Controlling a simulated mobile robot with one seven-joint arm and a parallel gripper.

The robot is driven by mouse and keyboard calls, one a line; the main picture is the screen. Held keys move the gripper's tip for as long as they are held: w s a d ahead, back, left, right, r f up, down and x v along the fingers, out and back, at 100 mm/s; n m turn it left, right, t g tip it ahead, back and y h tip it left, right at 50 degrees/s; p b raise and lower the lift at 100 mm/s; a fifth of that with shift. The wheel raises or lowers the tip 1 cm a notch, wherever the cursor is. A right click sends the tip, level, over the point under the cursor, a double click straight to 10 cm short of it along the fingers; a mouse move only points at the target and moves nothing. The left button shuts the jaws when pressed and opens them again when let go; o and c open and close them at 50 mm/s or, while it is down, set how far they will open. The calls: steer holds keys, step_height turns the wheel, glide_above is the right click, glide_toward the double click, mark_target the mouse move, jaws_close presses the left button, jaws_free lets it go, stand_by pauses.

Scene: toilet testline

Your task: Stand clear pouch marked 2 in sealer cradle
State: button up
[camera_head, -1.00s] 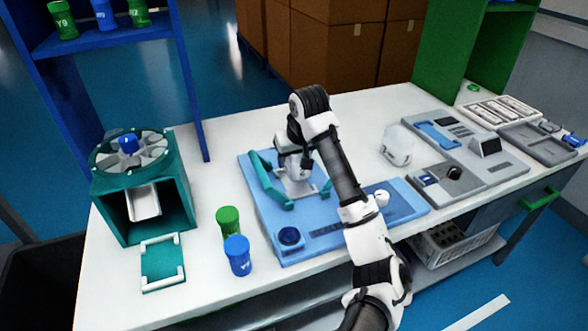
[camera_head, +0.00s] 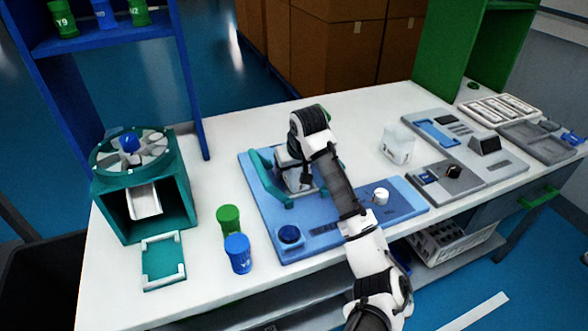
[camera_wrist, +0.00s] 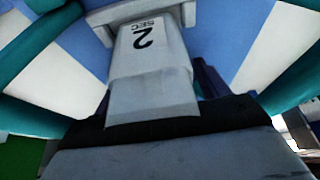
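My gripper (camera_head: 297,182) is down at the blue sealer base (camera_head: 330,232), between the teal side arms (camera_head: 262,178) of its frame. In the wrist view a pale grey block (camera_wrist: 150,75) marked "2 SEC" lies between my dark fingers, its far end at a grey crossbar (camera_wrist: 140,10). I cannot tell whether the fingers touch it. A translucent whitish pouch-like object (camera_head: 398,145) stands on the table right of the sealer; no mark on it is readable. My wrist hides the middle of the sealer in the head view.
Green (camera_head: 229,220) and blue (camera_head: 238,254) jars stand left of the sealer. A teal carousel stand (camera_head: 160,205) and small tray (camera_head: 163,260) are further left. A grey device panel (camera_head: 465,140) lies right. The back middle of the table is clear.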

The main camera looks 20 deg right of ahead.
steer(key=v, duration=1.2)
steer(key=shift+r+b, duration=0.2)
steer(key=shift+b, duration=0.15)
